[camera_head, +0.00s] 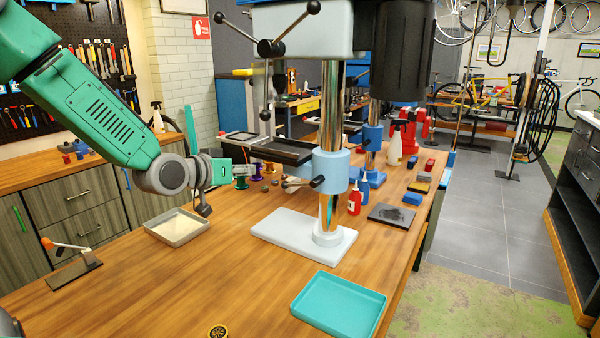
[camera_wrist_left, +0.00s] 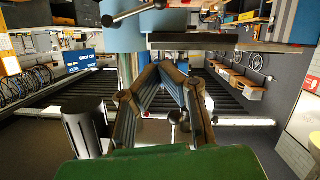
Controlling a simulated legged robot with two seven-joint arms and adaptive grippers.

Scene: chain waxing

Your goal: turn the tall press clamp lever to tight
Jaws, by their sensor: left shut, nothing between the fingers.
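The tall press stands on a pale base plate (camera_head: 290,236) with a chrome column. A light blue collar (camera_head: 331,168) sits around the column. The clamp lever (camera_head: 300,184) is at the collar, with a dark hub and a short rod pointing left. My left gripper (camera_head: 240,170) is left of the collar and apart from the lever; its fingers are small in the head view. In the left wrist view the fingers (camera_wrist_left: 168,70) come together with nothing between them. A black-knobbed rod (camera_wrist_left: 132,12) shows above them against pale blue, probably the clamp lever. My right gripper is out of view.
The press work table (camera_head: 272,148) juts left from the collar, close to my gripper. A grey tray (camera_head: 177,228) lies below it. A teal tray (camera_head: 340,303) and a red bottle (camera_head: 354,197) are near the press. The front middle of the bench is mostly clear.

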